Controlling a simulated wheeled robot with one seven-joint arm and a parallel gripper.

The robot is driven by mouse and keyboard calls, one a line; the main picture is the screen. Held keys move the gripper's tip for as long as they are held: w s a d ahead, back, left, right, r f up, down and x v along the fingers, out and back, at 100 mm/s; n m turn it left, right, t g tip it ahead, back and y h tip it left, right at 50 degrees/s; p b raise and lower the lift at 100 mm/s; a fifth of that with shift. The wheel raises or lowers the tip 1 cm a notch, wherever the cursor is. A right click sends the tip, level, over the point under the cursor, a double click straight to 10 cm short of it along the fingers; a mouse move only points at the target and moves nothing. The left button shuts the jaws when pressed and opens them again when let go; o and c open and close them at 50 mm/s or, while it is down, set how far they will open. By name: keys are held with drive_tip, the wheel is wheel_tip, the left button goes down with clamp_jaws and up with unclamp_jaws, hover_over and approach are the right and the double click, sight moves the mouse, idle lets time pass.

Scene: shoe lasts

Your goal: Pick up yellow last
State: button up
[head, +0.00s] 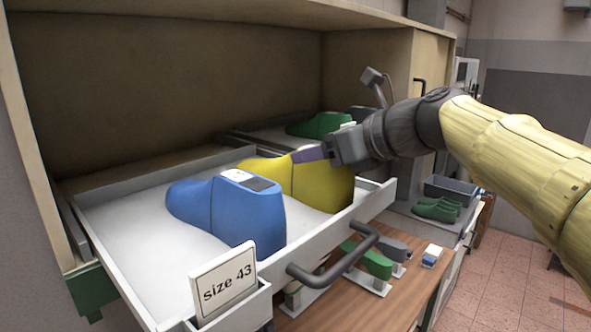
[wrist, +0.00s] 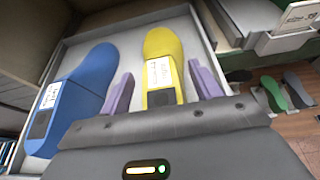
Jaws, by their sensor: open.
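The yellow last (head: 322,186) lies in the open white drawer (head: 115,222), just right of the blue last (head: 238,213). My gripper (head: 312,154) is over the yellow last, coming in from the right. In the wrist view the yellow last (wrist: 163,62) lies between the two purple fingers of my gripper (wrist: 160,88), with a white label and dark patch on its near end. The fingers stand apart, with a visible gap on each side of it. The blue last (wrist: 82,92) is left of the left finger. In the head view, my gripper hides part of the yellow last's top.
The drawer has a grey handle (head: 334,262) and a "size 43" card (head: 224,284) at its front. A second drawer with a green last (head: 318,124) is behind. Cabinet walls enclose the back and left.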

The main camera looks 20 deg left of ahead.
drive_tip(key=shift+d, duration=0.1)
idle(0.3)
clamp_jaws()
drive_tip(key=shift+r, duration=0.1)
